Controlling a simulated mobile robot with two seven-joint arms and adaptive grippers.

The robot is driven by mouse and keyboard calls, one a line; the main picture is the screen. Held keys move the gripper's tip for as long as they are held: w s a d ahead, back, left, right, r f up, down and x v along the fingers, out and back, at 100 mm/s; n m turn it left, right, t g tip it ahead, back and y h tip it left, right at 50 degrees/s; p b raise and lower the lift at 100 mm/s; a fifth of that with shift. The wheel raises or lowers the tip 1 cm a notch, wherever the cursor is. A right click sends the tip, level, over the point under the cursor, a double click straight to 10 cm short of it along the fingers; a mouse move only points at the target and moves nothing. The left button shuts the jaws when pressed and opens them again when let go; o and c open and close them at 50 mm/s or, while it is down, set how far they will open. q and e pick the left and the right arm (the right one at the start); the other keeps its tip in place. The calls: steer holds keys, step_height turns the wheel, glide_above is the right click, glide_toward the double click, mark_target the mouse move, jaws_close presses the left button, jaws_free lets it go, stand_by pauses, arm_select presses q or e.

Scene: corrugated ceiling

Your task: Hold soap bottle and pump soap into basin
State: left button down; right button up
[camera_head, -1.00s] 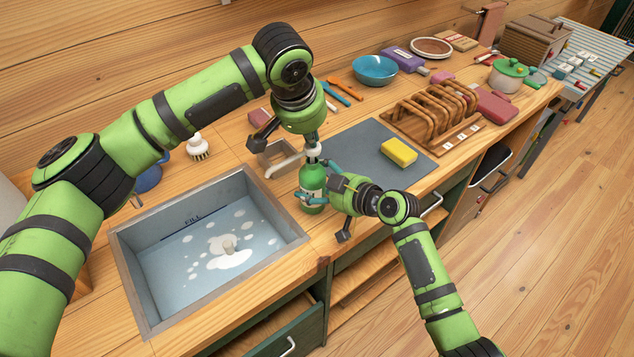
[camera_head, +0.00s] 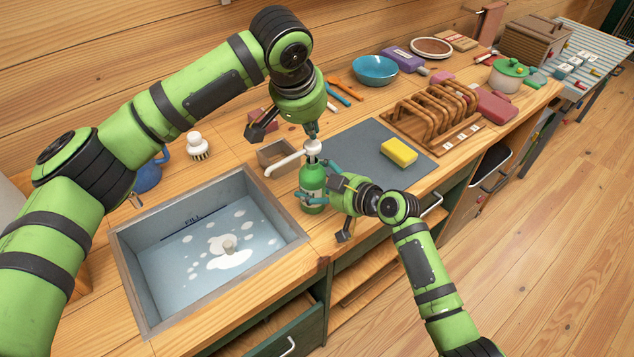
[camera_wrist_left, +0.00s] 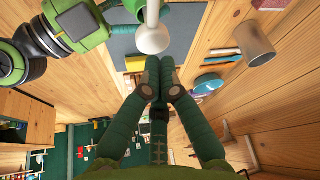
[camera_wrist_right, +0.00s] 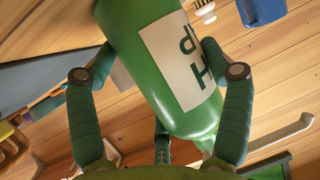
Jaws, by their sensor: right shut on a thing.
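The green soap bottle (camera_head: 312,188) stands upright on the counter at the basin's right edge. Its white pump head (camera_head: 312,147) has a spout pointing left, over the basin's rim. My right gripper (camera_head: 318,180) is shut around the bottle's body; its fingers flank the labelled green bottle (camera_wrist_right: 165,65) in the right wrist view. My left gripper (camera_head: 312,133) is just above the pump head, fingertips down and together. The left wrist view shows the fingertips (camera_wrist_left: 160,78) close to the white pump head (camera_wrist_left: 152,39); contact is unclear. The grey basin (camera_head: 135,265) has white soap patches on its floor.
A yellow sponge (camera_head: 398,151) lies on a grey mat (camera_head: 360,140) right of the bottle. A wooden rack (camera_head: 437,112) and blue bowl (camera_head: 375,70) are farther back.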

mark_target(312, 143)
arm_select(q)
steer(key=shift+f, duration=0.2)
steer(key=shift+f, duration=1.55)
steer(key=shift+r, duration=1.85)
step_height(312, 143, up, 6)
steer(key=shift+f, duration=0.1)
stand_by(1.1)
